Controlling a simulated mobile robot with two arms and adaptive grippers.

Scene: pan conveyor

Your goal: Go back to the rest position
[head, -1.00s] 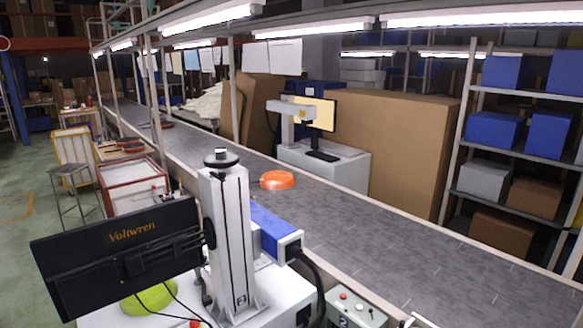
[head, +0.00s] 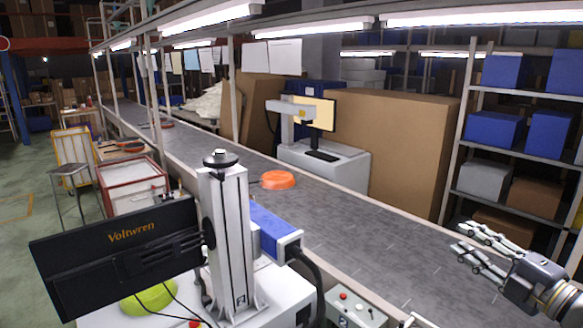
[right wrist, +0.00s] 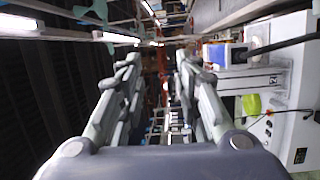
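My right gripper (head: 472,252) is at the right side of the head view, above the near right end of the conveyor (head: 400,262). Its two fingers are apart with nothing between them. In the right wrist view the gripper (right wrist: 157,70) also shows open and empty. My left gripper is not in view. An orange pan (head: 278,180) lies on the conveyor, well left of my right gripper. A green pan (head: 149,298) is partly hidden behind the black Voltwren screen (head: 120,257); it also shows in the right wrist view (right wrist: 251,104).
A white marking machine (head: 222,240) with a blue head stands in front of the conveyor. A control box (head: 352,308) with buttons is beside it. A shelf (head: 515,150) with blue bins stands behind at the right. Light rails hang over the conveyor.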

